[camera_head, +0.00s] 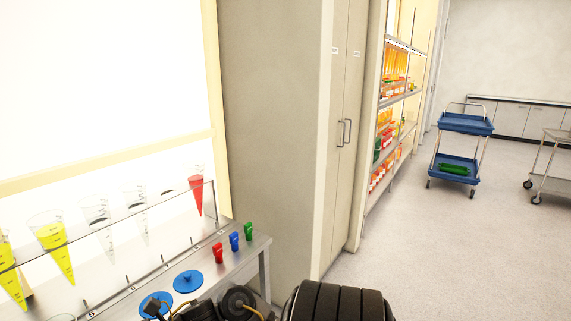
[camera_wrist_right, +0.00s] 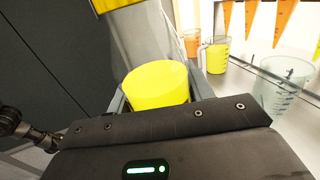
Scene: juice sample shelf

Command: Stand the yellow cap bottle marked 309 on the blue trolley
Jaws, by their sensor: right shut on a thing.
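A bottle with a wide, bright yellow cap (camera_wrist_right: 156,84) is between the grey fingers of my right gripper (camera_wrist_right: 160,97) in the right wrist view. The gripper is shut on it. The blue trolley (camera_head: 466,124) stands on the floor at the right of the head view, well away from the bench. Its upper tray looks empty, and a green object (camera_head: 454,169) lies on its lower tray. My left gripper is not in view.
A bench (camera_head: 250,245) with cones and red, blue and green small items is at left. A tall cabinet (camera_head: 285,120) and stocked shelves (camera_head: 398,95) line the wall. A grey cart (camera_head: 550,160) stands right of the trolley. The floor (camera_head: 450,260) between is clear.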

